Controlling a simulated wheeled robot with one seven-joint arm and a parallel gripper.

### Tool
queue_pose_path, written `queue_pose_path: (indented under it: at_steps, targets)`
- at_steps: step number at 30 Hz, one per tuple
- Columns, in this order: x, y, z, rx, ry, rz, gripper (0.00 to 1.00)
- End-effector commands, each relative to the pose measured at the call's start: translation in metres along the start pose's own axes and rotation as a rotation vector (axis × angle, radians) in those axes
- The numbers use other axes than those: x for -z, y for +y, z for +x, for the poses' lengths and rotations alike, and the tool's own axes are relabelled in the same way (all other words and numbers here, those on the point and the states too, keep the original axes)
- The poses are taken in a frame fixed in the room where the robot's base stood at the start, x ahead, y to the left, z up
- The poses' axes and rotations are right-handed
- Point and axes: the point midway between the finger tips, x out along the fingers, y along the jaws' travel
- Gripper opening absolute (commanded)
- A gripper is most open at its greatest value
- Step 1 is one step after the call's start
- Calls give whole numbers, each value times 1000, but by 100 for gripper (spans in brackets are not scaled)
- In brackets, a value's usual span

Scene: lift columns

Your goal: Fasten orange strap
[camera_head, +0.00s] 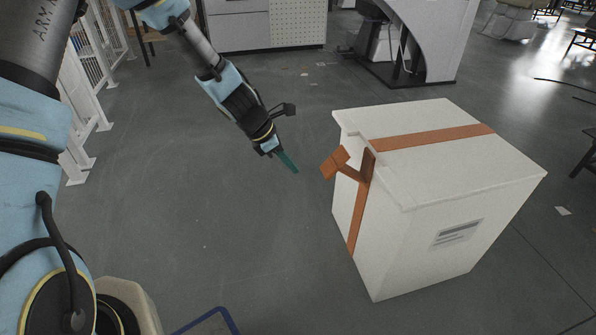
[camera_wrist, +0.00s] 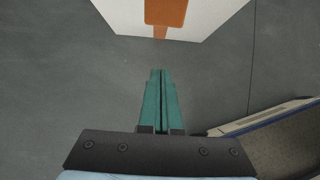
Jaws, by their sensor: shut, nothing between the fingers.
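The orange strap (camera_head: 432,137) runs over the top of a white lidded box (camera_head: 440,240) and down its left side. A loose orange end (camera_head: 335,163) sticks out from the box's upper left edge, beside an upright orange piece. In the wrist view a wide orange piece of the strap (camera_wrist: 166,12) shows at the top, against the white box (camera_wrist: 215,14). My gripper (camera_head: 295,170) is to the left of the loose end, apart from it. Its green fingers (camera_wrist: 161,75) are together with nothing between them.
Grey floor (camera_head: 230,220) lies open between my arm and the box. A white fence (camera_head: 95,75) stands at the left. Cabinets (camera_head: 265,25) and a grey machine (camera_head: 420,45) stand behind. A blue-edged thing (camera_head: 210,318) shows at the bottom, and a similar edge (camera_wrist: 270,118) in the wrist view.

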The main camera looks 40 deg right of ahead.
Motion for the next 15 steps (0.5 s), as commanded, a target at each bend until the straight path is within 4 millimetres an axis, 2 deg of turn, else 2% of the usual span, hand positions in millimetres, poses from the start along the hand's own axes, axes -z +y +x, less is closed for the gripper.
queue_pose_path:
  at_steps: [12,14,15]
  targets:
    - [2,-1,83,4,0,3,0]
    - [2,-2,94,3,1,4,0]
    - [-8,0,89,-2,0,10,0]
